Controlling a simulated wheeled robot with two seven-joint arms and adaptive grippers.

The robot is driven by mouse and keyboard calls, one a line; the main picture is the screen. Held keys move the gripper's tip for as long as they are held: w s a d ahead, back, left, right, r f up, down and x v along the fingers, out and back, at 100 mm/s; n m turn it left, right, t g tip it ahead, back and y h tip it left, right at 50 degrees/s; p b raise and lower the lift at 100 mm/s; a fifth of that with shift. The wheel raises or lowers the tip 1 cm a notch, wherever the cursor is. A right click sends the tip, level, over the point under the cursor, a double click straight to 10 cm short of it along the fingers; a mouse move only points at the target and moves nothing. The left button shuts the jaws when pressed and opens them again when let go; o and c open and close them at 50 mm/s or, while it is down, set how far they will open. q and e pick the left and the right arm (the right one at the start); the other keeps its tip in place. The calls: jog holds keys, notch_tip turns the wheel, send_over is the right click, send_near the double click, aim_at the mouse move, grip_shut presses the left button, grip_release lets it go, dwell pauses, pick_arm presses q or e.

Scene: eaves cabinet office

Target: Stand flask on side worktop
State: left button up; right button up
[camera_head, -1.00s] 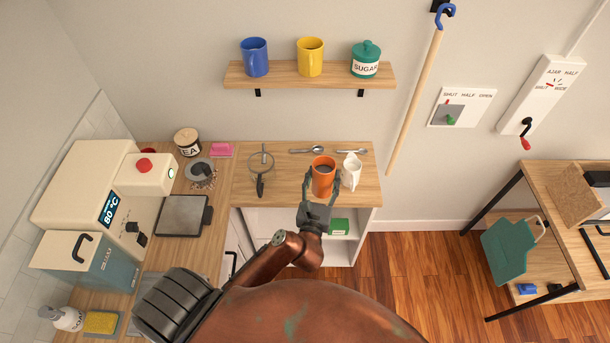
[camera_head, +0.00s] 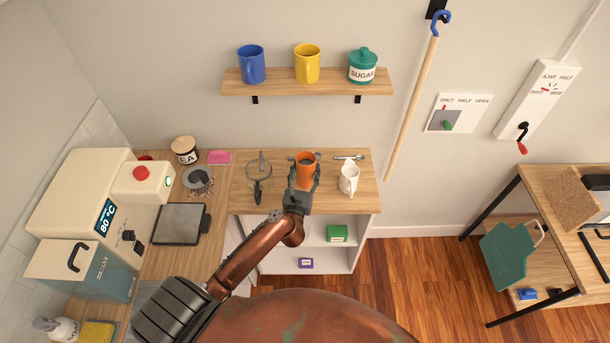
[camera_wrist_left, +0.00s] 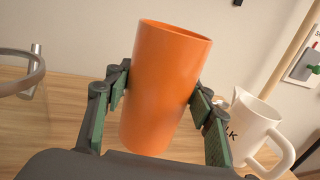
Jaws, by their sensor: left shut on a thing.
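The orange flask (camera_head: 306,161), a tapered open-topped vessel, is upright or nearly so above the back worktop (camera_head: 330,200), between the strainer and the milk jug. My left gripper (camera_head: 304,178) is shut on its sides, one finger either side. In the left wrist view the flask (camera_wrist_left: 168,85) fills the middle and leans slightly. I cannot tell whether its base touches the wood. The left leg of the worktop (camera_head: 160,262) runs down the left wall. My right gripper is not in view.
The white milk jug (camera_head: 348,180) stands just right of the flask. A tea jar (camera_head: 185,150), pink block (camera_head: 219,157), dark plate (camera_head: 180,224) and 80 °C machine (camera_head: 85,205) crowd the left worktop.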

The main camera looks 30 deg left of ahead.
pick_arm(q)
jog(key=shift+f, duration=1.5)
jog(key=shift+f+b, duration=0.1)
jog(key=shift+b, duration=0.2)
jog(key=o, duration=1.6)
jog(key=shift+f, duration=0.1)
jog(key=shift+o, duration=0.2)
jog(key=v, duration=1.2)
jog(key=shift+b, duration=0.35)
